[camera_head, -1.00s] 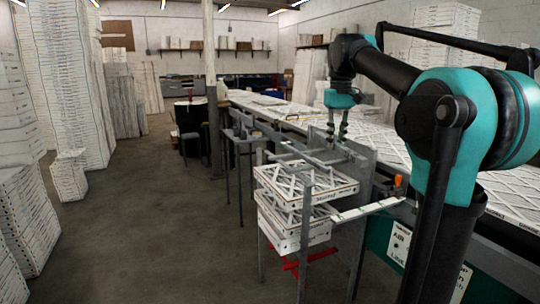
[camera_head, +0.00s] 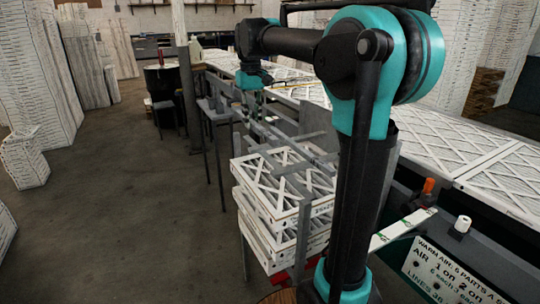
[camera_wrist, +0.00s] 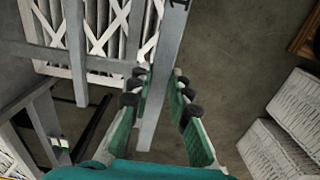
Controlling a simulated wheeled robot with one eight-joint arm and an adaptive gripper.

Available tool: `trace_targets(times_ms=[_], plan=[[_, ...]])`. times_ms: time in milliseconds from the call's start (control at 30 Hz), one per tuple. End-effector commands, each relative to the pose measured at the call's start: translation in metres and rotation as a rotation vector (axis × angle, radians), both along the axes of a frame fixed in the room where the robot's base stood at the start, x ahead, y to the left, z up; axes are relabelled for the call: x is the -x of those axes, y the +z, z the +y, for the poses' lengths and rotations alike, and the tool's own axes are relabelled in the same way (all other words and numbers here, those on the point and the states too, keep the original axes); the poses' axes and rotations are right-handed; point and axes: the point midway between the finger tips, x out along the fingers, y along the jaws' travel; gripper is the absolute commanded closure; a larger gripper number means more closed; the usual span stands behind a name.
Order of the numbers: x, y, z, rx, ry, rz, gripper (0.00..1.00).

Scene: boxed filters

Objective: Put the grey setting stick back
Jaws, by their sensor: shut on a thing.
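The grey setting stick (camera_wrist: 166,45) is a long flat grey bar with a dark mark near its upper end in the wrist view. My gripper (camera_wrist: 158,82) is shut on it, with its green fingers and black pads on both sides of the bar. In the head view my gripper (camera_head: 256,104) hangs beyond the grey metal frame (camera_head: 303,235) and the stack of white filters (camera_head: 262,170). The stick is too small to pick out for certain there. I cannot tell whether it touches the frame.
A long table of white filters (camera_head: 492,172) runs along the right. A panel with writing (camera_head: 452,275) and an orange knob (camera_head: 428,186) are at lower right. Grey floor (camera_head: 130,200) is open at left. In the wrist view white boxes (camera_wrist: 280,145) stand at lower right.

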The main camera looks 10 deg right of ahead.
Motion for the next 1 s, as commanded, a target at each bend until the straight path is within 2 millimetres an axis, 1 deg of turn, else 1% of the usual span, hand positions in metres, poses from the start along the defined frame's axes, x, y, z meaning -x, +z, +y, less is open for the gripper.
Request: trace_targets(times_ms=[33,100,200,300,400,500,567,667,733,1000], plan=[[0.004,-0.021,0.016,0.0,0.008,0.0,1.0],[0.01,-0.047,0.035,0.0,0.007,0.0,1.0],[0.023,-0.084,0.06,0.0,0.007,0.0,1.0],[0.037,-0.115,0.08,0.0,0.006,0.0,1.0],[0.051,-0.139,0.093,0.0,0.005,-0.001,1.0],[0.061,-0.155,0.102,0.0,0.003,-0.001,1.0],[0.065,-0.161,0.104,0.0,0.002,-0.001,1.0],[0.066,-0.165,0.101,0.0,-0.002,-0.001,1.0],[0.063,-0.166,0.092,0.0,-0.004,-0.001,1.0],[0.043,-0.166,0.03,0.0,-0.007,-0.001,1.0]])
